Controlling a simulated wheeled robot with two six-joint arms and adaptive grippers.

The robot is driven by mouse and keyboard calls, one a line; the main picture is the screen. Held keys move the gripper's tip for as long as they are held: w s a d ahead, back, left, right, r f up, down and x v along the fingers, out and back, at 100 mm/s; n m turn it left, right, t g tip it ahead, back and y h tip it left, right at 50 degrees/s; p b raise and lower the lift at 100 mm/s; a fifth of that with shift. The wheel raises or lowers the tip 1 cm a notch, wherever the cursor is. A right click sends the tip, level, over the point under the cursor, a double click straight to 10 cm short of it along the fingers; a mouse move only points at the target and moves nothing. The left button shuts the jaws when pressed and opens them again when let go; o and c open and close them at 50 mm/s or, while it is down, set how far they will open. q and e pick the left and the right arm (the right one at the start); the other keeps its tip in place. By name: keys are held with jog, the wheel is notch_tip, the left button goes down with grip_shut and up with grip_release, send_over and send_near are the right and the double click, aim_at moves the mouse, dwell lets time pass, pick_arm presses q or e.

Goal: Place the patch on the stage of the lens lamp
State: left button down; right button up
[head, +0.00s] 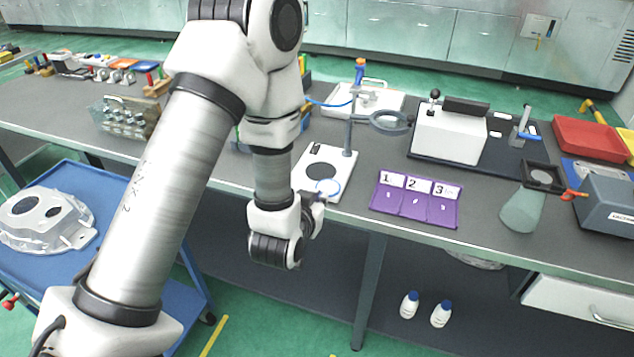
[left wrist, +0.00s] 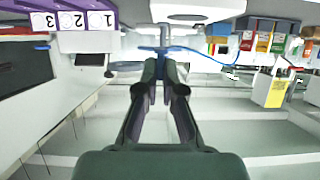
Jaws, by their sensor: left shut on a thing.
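The lens lamp has a white base (head: 333,187) with a dark round stage (head: 321,171), a grey post (head: 349,133) and a ring-shaped lens (head: 390,122) off to the right. My left gripper (head: 319,197) is at the base's front edge, shut on the patch (head: 328,187), a small pale disc with a blue rim. In the head view the patch overlaps the base's front part, nearer than the dark stage; its height above it is unclear. In the left wrist view the gripper (left wrist: 165,62) has its fingers close together, with the patch seen nearly edge-on (left wrist: 165,49). My right gripper is not in view.
A purple board (head: 415,203) numbered 1, 2, 3 lies right of the lamp. A white box device (head: 449,136) stands behind it. A blue cable (head: 325,104) runs behind the lamp post. The bench's front edge lies close to the lamp base.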

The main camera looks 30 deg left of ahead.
pick_arm(q)
jog(key=p, duration=0.3)
send_over(314, 183)
jog(key=s+d, duration=0.3)
jog(key=s, duration=0.1)
jog(key=shift+s+a+f, duration=0.1)
jog(key=shift+f, duration=0.3)
jog(key=w+a, duration=0.1)
jog(key=w, duration=0.1)
jog(key=w+a+p, duration=0.1)
jog(key=w, duration=0.1)
jog(key=shift+a+f, duration=0.3)
jog(key=shift+f, duration=0.1)
notch_tip(314, 183, down, 4)
jog(key=shift+w+a+r+p, duration=0.15)
jog(key=shift+r+p, duration=0.1)
jog(key=shift+p, duration=0.1)
jog(key=shift+f, duration=0.3)
jog(key=c, duration=1.3)
grip_release()
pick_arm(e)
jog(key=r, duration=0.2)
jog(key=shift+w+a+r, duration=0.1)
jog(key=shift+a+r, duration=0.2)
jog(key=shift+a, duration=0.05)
